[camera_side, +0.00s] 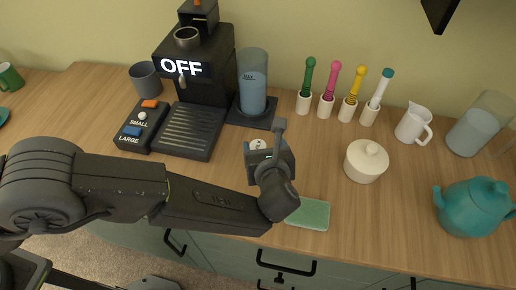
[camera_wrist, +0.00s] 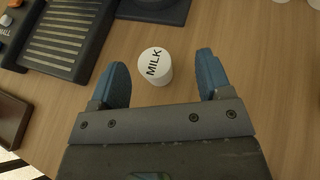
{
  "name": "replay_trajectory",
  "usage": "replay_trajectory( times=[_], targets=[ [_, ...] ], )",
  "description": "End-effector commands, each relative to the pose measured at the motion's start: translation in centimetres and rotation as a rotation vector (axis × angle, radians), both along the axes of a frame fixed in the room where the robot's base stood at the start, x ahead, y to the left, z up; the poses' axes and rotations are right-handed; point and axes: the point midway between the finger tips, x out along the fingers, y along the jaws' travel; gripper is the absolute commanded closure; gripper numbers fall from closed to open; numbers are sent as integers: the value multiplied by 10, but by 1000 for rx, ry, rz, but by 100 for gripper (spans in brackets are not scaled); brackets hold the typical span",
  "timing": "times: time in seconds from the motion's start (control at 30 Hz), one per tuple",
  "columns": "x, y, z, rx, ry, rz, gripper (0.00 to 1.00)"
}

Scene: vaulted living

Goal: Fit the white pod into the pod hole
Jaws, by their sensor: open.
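The white pod (camera_wrist: 155,66), a short cylinder lettered MILK, stands upright on the wooden counter. In the wrist view it lies between the two blue fingertips of my gripper (camera_wrist: 162,68), with a gap on each side. My gripper is open and empty. In the side view the pod (camera_side: 257,145) shows just beyond my gripper (camera_side: 264,151), which partly hides it. The black coffee machine (camera_side: 208,88) has a round grey-rimmed opening (camera_side: 187,38) at its top and an OFF display. I cannot tell surely whether that opening is the pod hole.
Left of the pod are the drip tray (camera_side: 188,130) and the SMALL/LARGE button box (camera_side: 142,127). A water tank (camera_side: 253,82) stands behind it. A white lidded pot (camera_side: 366,160) is to the right, and a green sponge (camera_side: 308,214) lies at the front.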

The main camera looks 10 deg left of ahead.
Motion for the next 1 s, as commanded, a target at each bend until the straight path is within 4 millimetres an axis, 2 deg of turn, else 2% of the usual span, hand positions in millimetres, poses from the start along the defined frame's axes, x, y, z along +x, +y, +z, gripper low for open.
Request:
replay_trajectory(
  times=[0.03,0.2,0.6,0.87,1.0],
  targets=[
    [-7,-1,-10,-10,-9,31,28],
    [-12,2,-21,-28,-28,80,28],
    [24,20,-38,-25,-26,80,28],
    [28,21,-39,-26,-26,76,28],
    [28,21,-39,-26,-26,76,39]
  ],
)
